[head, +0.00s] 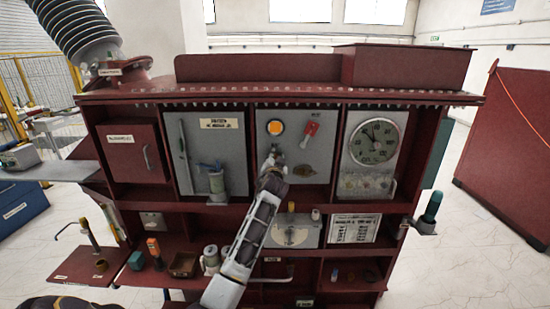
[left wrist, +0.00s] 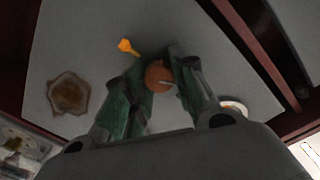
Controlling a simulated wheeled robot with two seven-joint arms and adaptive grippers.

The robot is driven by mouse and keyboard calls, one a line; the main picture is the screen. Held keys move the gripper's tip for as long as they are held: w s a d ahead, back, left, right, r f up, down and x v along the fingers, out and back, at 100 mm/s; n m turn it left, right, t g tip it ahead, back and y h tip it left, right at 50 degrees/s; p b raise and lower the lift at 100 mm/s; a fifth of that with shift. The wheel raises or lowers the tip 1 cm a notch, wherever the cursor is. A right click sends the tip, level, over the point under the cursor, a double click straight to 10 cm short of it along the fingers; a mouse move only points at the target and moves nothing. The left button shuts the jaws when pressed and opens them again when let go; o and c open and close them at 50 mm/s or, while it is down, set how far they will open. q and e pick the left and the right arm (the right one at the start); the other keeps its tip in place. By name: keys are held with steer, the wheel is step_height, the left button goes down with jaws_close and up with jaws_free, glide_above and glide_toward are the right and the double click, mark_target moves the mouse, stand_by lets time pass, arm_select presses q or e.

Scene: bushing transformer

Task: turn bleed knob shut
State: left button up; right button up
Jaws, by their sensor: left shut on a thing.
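The bleed knob (left wrist: 158,76) appears to be the round orange-brown knob on the grey panel (head: 294,185). It shows between the fingertips in the left wrist view. My left gripper (head: 272,160) reaches up to this panel and is shut on the knob; its green-grey fingers (left wrist: 160,82) lie on either side of it. In the head view the gripper hides the knob. A light slot or mark shows on the knob's face; its exact turn is hard to read. My right gripper is not in view.
A large dial gauge (head: 375,141) is to the right. Free floor lies right.

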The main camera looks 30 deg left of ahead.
arm_select(q)
steer(key=m, duration=0.5)
steer(key=shift+d+m, duration=0.1)
steer(key=shift+m, duration=0.3)
steer(key=o, duration=1.1)
steer(key=shift+c, duration=0.2)
steer(key=shift+s+d, duration=0.1)
steer(key=shift+s, duration=0.05)
steer(key=v, duration=1.1)
steer(key=shift+s+d, duration=0.25)
